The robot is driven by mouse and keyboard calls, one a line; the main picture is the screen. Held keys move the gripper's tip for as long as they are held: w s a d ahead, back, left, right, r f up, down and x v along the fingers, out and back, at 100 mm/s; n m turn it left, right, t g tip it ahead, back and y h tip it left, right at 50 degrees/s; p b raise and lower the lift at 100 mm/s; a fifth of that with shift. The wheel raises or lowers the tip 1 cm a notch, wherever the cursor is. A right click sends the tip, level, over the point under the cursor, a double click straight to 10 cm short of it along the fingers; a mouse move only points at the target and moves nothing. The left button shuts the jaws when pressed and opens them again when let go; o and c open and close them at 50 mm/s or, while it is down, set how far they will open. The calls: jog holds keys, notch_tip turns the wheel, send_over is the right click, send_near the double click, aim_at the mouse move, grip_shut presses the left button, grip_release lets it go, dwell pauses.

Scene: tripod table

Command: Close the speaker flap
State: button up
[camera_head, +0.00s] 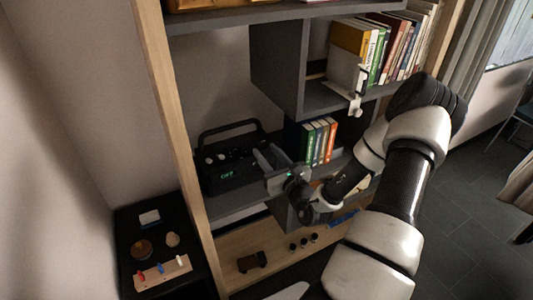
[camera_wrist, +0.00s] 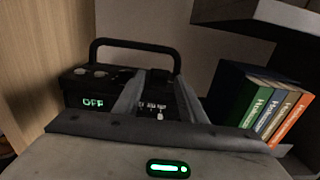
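The speaker (camera_head: 222,180) is a black box with a raised carrying handle and small knobs on top, on a shelf at the left. Green lettering shows on its front. In the wrist view the speaker (camera_wrist: 75,84) stands ahead, with a green "OFF" display and small white controls between my fingers. I cannot make out the flap or tell how far open it is; my gripper hides part of the front. My gripper (camera_head: 266,156) is at the speaker's right front side, its two fingers apart with nothing between them. It also shows in the wrist view (camera_wrist: 160,76). Contact cannot be told.
Several upright books (camera_head: 318,142) stand right of the speaker, close to my gripper. A shelf divider (camera_head: 282,62) and upper shelf lie above them. The wooden shelf post (camera_head: 172,120) is left of the speaker. A bottom shelf (camera_head: 235,280) holds small objects.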

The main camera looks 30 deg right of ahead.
jog(key=shift+w, duration=0.45)
jog(key=shift+c, duration=0.5)
